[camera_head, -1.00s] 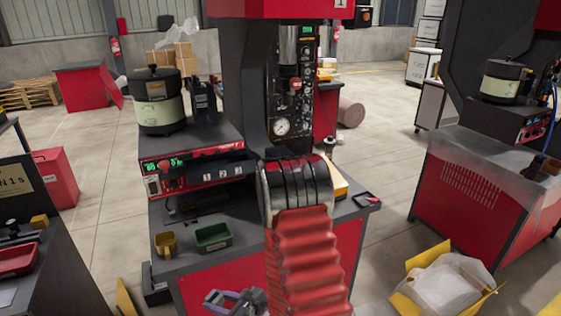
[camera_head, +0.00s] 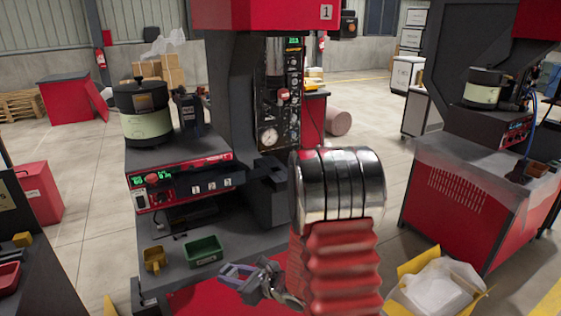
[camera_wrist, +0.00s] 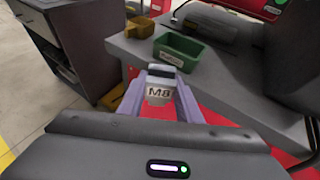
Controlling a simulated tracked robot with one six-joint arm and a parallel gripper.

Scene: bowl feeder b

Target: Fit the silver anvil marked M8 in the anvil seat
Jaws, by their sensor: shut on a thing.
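The silver anvil (camera_wrist: 159,91), marked M8, is between the fingers of my gripper (camera_wrist: 160,98) in the wrist view. Its lettering faces the wrist camera and the jaws are shut on it. In the head view my gripper (camera_head: 243,277) is low in the picture, in front of the press bench (camera_head: 172,262). The anvil is too small to make out clearly there. The anvil seat cannot be made out; my red and silver arm covers part of the press's lower front.
A green bin (camera_head: 203,251) and a yellow cup (camera_head: 154,259) stand on the bench, left of my gripper. A control box (camera_head: 180,181) with displays sits behind them, under a bowl feeder (camera_head: 145,115).

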